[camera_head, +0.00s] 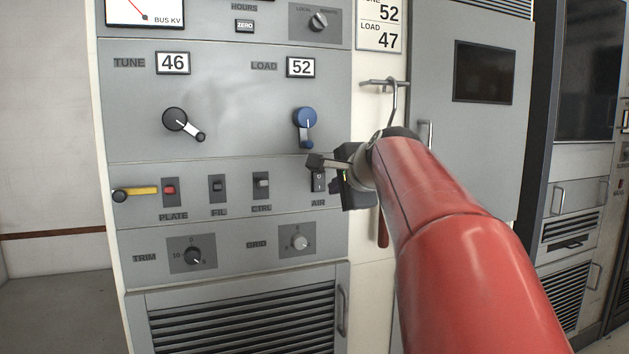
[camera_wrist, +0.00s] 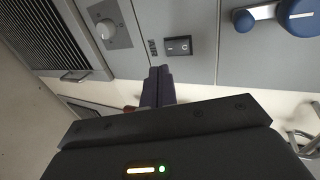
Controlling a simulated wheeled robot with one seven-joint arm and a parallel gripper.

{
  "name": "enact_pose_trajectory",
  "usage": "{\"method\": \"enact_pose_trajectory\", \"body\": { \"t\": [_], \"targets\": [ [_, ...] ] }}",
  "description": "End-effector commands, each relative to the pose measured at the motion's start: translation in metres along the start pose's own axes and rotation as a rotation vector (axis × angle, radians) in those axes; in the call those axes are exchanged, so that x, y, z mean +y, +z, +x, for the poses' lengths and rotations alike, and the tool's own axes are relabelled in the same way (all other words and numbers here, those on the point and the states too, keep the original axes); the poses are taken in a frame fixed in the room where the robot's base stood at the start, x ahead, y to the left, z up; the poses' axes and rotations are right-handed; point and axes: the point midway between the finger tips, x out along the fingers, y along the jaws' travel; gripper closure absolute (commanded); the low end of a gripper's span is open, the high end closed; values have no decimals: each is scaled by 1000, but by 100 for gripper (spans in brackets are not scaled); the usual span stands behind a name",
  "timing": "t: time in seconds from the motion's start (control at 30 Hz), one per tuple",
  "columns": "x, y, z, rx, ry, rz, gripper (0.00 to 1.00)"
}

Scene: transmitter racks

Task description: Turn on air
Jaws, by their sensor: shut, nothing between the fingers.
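The AIR switch (camera_head: 318,181) is a small dark rocker on the grey front panel of the transmitter rack, at the right end of the row of switches. In the head view my gripper partly covers it. In the wrist view the whole rocker (camera_wrist: 178,46) shows, with the AIR label beside it. My gripper (camera_head: 317,163) is shut and empty, its fingertips in front of the panel near the top of the AIR switch. In the wrist view the fingertips (camera_wrist: 160,70) lie just beside the rocker. I cannot tell whether they touch the panel.
The blue LOAD crank (camera_head: 305,125) is just above my gripper. The CTRL (camera_head: 261,185), FIL (camera_head: 217,188) and PLATE (camera_head: 169,190) switches are to the left. A hook (camera_head: 392,100) hangs to the right, near my arm.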

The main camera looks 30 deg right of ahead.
Motion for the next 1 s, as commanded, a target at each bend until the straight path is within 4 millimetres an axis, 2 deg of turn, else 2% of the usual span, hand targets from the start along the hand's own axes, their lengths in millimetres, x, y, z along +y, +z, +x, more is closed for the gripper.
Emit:
{"method": "enact_pose_trajectory", "body": {
  "t": [0.1,0.2,0.4,1.0],
  "targets": [
    [1,0,26,-1,4,1,100],
    [-6,0,41,0,2,1,100],
    [-11,0,60,0,1,0,100],
    [-11,0,69,0,-2,0,100]
  ]
}}
